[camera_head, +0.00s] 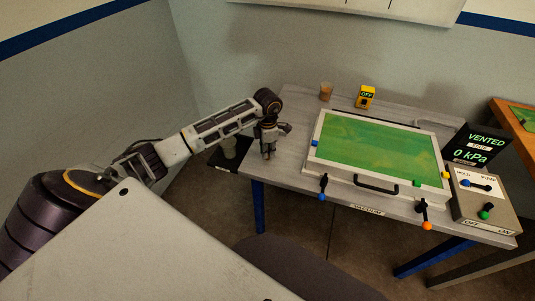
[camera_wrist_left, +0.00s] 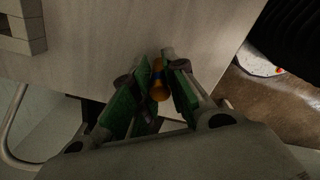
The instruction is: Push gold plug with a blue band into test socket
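My left gripper (camera_head: 267,156) points down at the left end of the grey table. In the left wrist view its two green-padded fingers (camera_wrist_left: 160,72) close around a small gold plug with a blue band (camera_wrist_left: 158,88). The plug sits between the fingertips, and the pads seem to touch it on both sides. The plug is too small to make out in the head view. I cannot pick out the test socket for certain in either view. My right gripper is in neither view.
On the table (camera_head: 287,180), a white-framed box with a green top (camera_head: 375,148) stands right of my left gripper. A brown cup (camera_head: 326,91) and yellow OFF box (camera_head: 365,96) stand behind. Colored-ended levers and a control box (camera_head: 484,205) are at the front and right.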

